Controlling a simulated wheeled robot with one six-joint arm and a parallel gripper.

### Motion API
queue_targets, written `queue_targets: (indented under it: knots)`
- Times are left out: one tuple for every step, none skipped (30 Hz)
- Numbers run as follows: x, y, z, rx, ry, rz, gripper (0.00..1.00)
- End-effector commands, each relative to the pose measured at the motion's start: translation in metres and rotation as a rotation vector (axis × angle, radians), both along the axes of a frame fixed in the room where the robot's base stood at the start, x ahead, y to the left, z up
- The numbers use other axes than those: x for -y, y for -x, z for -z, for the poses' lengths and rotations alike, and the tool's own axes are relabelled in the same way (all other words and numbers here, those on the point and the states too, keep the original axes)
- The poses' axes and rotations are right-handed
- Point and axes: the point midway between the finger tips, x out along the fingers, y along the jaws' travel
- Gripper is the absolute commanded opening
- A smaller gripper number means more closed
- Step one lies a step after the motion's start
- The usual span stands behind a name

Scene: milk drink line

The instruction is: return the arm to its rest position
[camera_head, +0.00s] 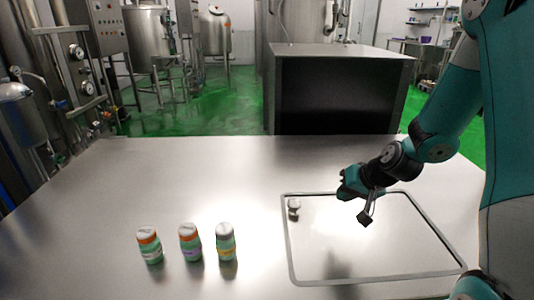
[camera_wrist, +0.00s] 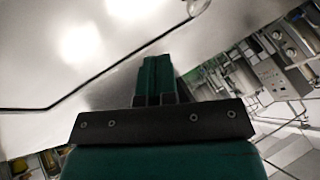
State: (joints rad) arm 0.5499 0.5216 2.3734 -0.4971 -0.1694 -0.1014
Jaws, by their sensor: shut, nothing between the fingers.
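My arm reaches in from the right in the head view. My gripper (camera_head: 344,188) hangs over the far part of a grey-rimmed rectangle (camera_head: 288,245) on the steel table. Its green fingers are together and empty in the wrist view (camera_wrist: 156,62). The fingers appear apart from the table and from every object. A small whitish object (camera_head: 294,206) is at the rectangle's far left corner, left of my gripper. A rounded object cut off at the top edge of the wrist view (camera_wrist: 197,6) may be the same one.
The table (camera_head: 110,190) is otherwise clear. A dark-fronted steel cabinet (camera_head: 340,95) stands behind it. Steel tanks (camera_head: 147,38) stand farther back.

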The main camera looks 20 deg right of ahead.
Motion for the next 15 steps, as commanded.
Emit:
queue_targets:
  knots:
    - [0.0,0.0,0.0,0.0,0.0,0.0,0.0]
    - [-0.001,0.0,0.0,0.0,0.0,-0.002,0.0]
    - [-0.003,0.0,-0.001,-0.001,0.0,-0.008,0.0]
    - [-0.006,0.0,-0.004,-0.001,0.0,-0.018,0.0]
    - [-0.012,0.0,-0.007,-0.004,0.0,-0.035,0.0]
    - [-0.023,0.0,-0.014,-0.007,0.001,-0.067,0.0]
    - [-0.034,0.001,-0.02,-0.012,0.001,-0.101,0.0]
    - [-0.048,0.003,-0.028,-0.018,0.003,-0.141,0.0]
    - [-0.069,0.008,-0.041,-0.028,0.006,-0.207,0.0]
    - [-0.087,0.014,-0.051,-0.038,0.009,-0.263,0.0]
    - [-0.106,0.022,-0.062,-0.05,0.014,-0.325,0.0]
    - [-0.131,0.035,-0.076,-0.068,0.022,-0.407,0.0]
    - [-0.148,0.047,-0.085,-0.083,0.029,-0.469,0.0]
    - [-0.163,0.059,-0.094,-0.096,0.038,-0.525,0.0]
    - [-0.18,0.076,-0.104,-0.114,0.051,-0.597,0.0]
